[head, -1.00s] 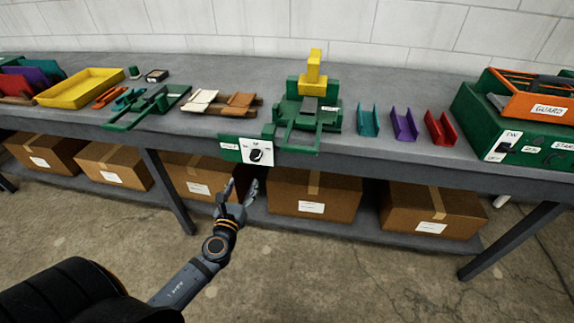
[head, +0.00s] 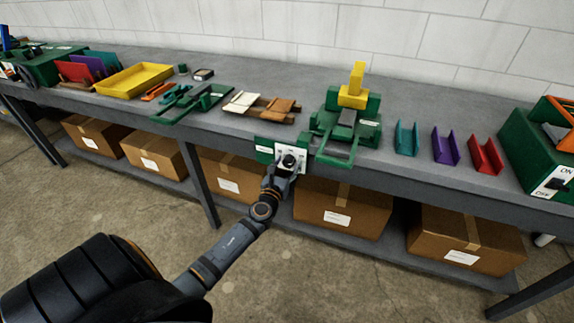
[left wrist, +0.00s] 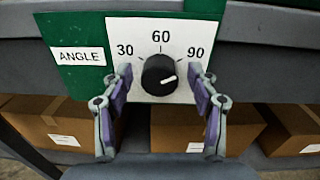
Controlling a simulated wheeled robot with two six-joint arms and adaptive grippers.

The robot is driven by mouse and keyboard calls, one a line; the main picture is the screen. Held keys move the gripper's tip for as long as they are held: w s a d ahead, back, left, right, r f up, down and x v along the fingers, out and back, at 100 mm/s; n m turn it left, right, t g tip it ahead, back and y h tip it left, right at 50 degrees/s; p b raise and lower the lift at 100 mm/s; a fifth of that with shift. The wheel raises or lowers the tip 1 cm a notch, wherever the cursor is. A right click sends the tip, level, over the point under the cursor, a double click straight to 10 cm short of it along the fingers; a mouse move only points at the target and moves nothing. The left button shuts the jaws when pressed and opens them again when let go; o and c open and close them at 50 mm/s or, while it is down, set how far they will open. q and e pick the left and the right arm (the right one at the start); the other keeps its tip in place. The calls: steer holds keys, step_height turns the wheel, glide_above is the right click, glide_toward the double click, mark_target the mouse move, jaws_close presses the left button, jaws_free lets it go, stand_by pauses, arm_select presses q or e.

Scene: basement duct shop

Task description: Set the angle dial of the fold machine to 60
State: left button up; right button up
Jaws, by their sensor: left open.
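The angle dial (left wrist: 158,72) is a round black knob on a white plate marked 30, 60 and 90, on a green panel (left wrist: 78,75) labelled ANGLE. Its white pointer mark lies to the right, nearest the 90 side. In the head view the dial (head: 289,160) sits on the bench's front edge, just left of the green fold machine (head: 327,121) with its yellow handle. My left gripper (left wrist: 161,76) is open, its fingers to the left and right of the knob, with gaps showing. It also shows in the head view (head: 283,170). My right gripper is out of view.
On the bench (head: 240,78), teal (head: 406,138), purple (head: 445,146) and red (head: 486,155) channels stand right of the machine. A green machine with an ON/OFF plate (head: 553,182) is farther right. Cardboard boxes (head: 343,208) sit on the shelf below. The floor in front is clear.

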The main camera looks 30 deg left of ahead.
arm_select(q)
steer(key=shift+c, duration=0.3)
steer(key=c, duration=1.1)
steer(key=shift+f+n, duration=0.1)
steer(key=shift+n, duration=0.2)
steer(key=shift+n+b, duration=0.35)
steer(key=shift+n, duration=0.25)
steer(key=n+b, duration=0.1)
steer(key=n, duration=0.3)
steer(key=shift+a+f+n, duration=0.1)
steer(key=shift+n, duration=0.2)
steer(key=n+b, duration=0.2)
steer(key=n, duration=0.2)
steer(key=shift+s+n, duration=0.1)
steer(key=shift+n, duration=0.6)
